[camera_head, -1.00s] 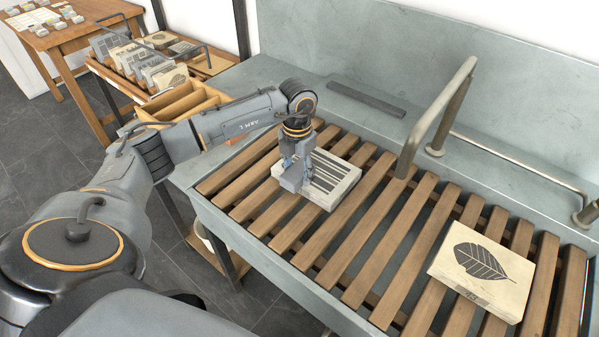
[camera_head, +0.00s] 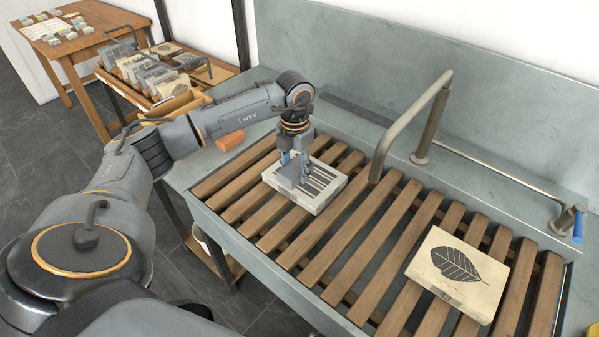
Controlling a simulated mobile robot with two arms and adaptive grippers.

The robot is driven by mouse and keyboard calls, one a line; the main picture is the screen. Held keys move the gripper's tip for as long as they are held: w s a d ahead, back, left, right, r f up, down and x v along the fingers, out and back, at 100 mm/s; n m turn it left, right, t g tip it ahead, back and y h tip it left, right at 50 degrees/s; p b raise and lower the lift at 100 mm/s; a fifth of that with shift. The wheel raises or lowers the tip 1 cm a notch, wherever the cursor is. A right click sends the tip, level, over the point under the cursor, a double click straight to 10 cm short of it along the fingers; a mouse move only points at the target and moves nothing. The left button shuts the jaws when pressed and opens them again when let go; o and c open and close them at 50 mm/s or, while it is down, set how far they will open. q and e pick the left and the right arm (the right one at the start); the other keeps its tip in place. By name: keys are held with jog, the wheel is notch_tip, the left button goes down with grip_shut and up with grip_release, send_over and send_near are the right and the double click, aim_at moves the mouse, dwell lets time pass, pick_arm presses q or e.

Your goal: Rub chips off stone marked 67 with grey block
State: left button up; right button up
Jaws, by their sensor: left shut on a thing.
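A pale stone with dark stripes (camera_head: 327,187) lies flat on the wooden slats of the sink. My left gripper (camera_head: 294,160) points down over its left part, shut on a small grey block (camera_head: 289,176). The block is at the stone's top face; whether it touches is hard to tell. A second cream stone with a dark leaf print (camera_head: 458,270) lies apart on the slats at the right. I cannot read a number on either stone. My right gripper is not in view.
A bent pipe (camera_head: 412,120) rises behind the slats (camera_head: 350,250). An orange-brown block (camera_head: 230,140) lies on the sink's left ledge. A rack of stones (camera_head: 150,75) and a wooden table (camera_head: 95,22) stand at back left. Slats between the two stones are clear.

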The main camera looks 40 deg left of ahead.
pick_arm(q)
notch_tip(320, 180, up, 2)
jog(key=shift+r+p, duration=0.25)
jog(key=shift+p, duration=0.3)
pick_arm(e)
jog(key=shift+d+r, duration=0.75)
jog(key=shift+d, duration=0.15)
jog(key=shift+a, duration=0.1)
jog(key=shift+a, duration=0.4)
